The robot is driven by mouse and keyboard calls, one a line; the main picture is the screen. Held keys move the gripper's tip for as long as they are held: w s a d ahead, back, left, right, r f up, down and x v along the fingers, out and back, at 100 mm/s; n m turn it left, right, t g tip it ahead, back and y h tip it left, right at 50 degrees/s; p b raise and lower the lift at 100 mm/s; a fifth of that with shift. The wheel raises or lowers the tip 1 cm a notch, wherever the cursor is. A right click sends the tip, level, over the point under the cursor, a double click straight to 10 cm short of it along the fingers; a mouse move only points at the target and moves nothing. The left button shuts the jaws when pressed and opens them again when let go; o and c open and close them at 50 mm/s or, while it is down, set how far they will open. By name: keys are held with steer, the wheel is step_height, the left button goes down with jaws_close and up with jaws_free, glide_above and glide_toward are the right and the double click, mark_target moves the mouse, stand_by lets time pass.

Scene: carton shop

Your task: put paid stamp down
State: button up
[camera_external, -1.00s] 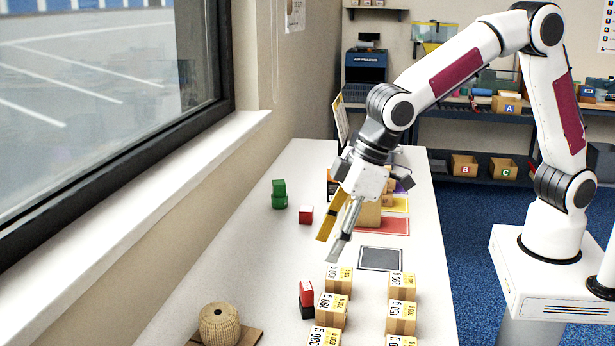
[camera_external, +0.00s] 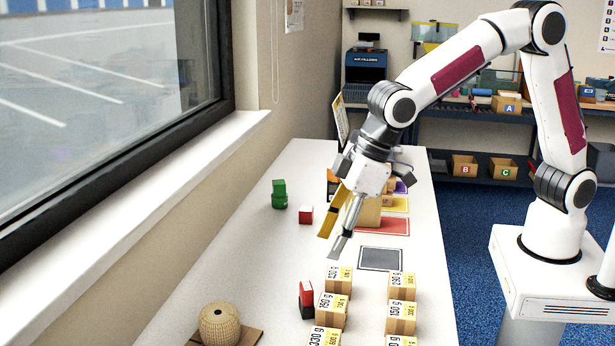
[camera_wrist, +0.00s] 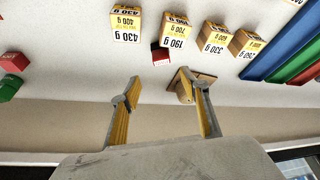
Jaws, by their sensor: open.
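My gripper (camera_external: 333,244) is open over the white table, with nothing between its fingers in the wrist view (camera_wrist: 165,94). Several small blocks that may be stamps stand on the table. A red one with a black lower part (camera_external: 306,294) stands beside the labelled cartons. All are apart from my fingers. No lettering on them is readable, so I cannot tell which is the paid stamp.
Weight-labelled cartons (camera_external: 339,283) stand in two rows at the front. A dark rectangular mat (camera_external: 381,259) and a red mat (camera_external: 385,226) lie near my gripper. A round twine ball (camera_external: 219,324) sits on a brown board. A window wall bounds the left.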

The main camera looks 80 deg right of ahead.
steer(key=s+d+r+m, duration=0.1)
steer(key=s+d+r, duration=0.45)
steer(key=d, duration=0.25)
steer(key=s+d+r+m, duration=0.1)
steer(key=s+d+r, duration=0.45)
steer(key=d, duration=0.25)
steer(key=s+d, duration=0.3)
steer(key=s, duration=0.3)
steer(key=s+d+f+m+t+h, duration=0.1)
steer(key=s+d, duration=0.2)
steer(key=s, duration=0.3)
steer(key=s+d+m, duration=0.1)
steer(key=s+d, duration=0.3)
steer(key=s, duration=0.3)
steer(key=shift+f+h, duration=0.3)
steer(key=shift+f, duration=0.05)
steer(key=shift+o, duration=0.6)
